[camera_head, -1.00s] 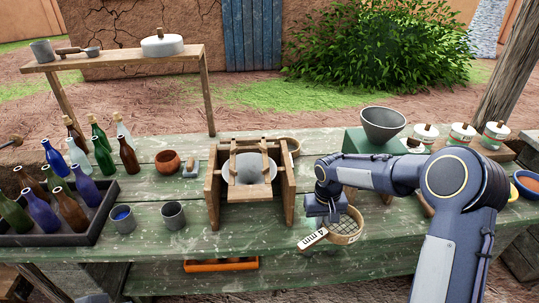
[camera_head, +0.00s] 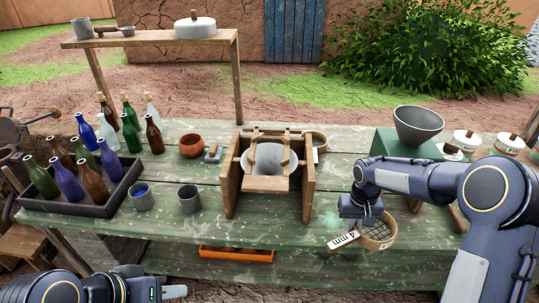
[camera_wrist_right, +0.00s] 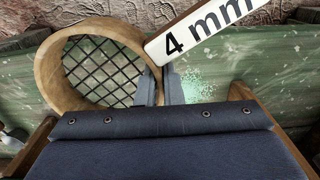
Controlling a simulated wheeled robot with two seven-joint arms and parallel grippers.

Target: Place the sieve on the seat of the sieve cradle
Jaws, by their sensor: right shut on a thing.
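The sieve (camera_head: 391,232), a round wooden ring with dark mesh and a white "4 mm" tag (camera_head: 343,240), is at the front right of the bench. My right gripper (camera_head: 361,218) is shut on its rim. In the right wrist view the sieve (camera_wrist_right: 62,88) is left of the fingers (camera_wrist_right: 160,88), with the tag (camera_wrist_right: 205,25) above them. Whether the sieve touches the bench is unclear. The wooden sieve cradle (camera_head: 228,193) stands mid-bench, left of the sieve, with a pale bowl (camera_head: 285,163) inside. My left gripper (camera_head: 172,292) is low at the left, away from the bench objects.
Two grey cups (camera_head: 189,200) and a black bottle tray (camera_head: 85,207) stand left of the cradle. Another wooden ring (camera_head: 320,138) lies behind its right side. A grey funnel bowl (camera_head: 418,124) sits on a green block behind my right arm. Bench between cradle and sieve is clear.

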